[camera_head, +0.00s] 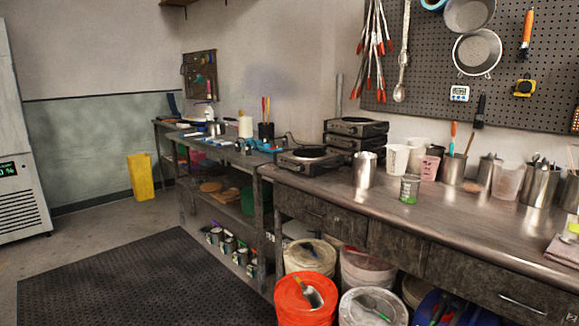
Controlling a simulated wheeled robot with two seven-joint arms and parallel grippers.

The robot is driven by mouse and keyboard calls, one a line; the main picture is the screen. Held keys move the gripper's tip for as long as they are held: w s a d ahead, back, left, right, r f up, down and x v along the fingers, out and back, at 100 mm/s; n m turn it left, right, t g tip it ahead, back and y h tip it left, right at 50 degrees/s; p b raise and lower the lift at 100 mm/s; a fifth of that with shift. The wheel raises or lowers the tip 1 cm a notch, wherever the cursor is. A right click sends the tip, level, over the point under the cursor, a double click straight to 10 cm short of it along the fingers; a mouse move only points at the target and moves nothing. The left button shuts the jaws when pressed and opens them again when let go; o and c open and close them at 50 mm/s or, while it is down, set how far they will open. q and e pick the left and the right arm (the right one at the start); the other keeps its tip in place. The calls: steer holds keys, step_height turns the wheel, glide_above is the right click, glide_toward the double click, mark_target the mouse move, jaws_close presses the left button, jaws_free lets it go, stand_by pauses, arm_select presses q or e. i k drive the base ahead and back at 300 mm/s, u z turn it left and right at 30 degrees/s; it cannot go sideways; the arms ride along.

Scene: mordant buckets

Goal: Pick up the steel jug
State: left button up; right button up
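A shiny steel container (364,172), which looks like the steel jug, stands upright on the wooden-topped bench (445,216), near its front edge and right of the hot plates. I cannot make out a handle on it. Other steel vessels stand further right on the bench: one holding tools (453,168), a smaller one (489,170) and a wide one with several utensils (540,184). Neither of my grippers shows in this view.
Buckets, one orange (304,300), sit below the bench front. A dark mat (140,282) covers open floor at left.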

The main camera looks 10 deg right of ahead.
mark_target(364, 162)
steer(key=u, duration=0.8)
steer(key=i, duration=1.8)
steer(key=z, duration=0.6)
steer(key=i, duration=1.1)
steer(key=z, duration=1.2)
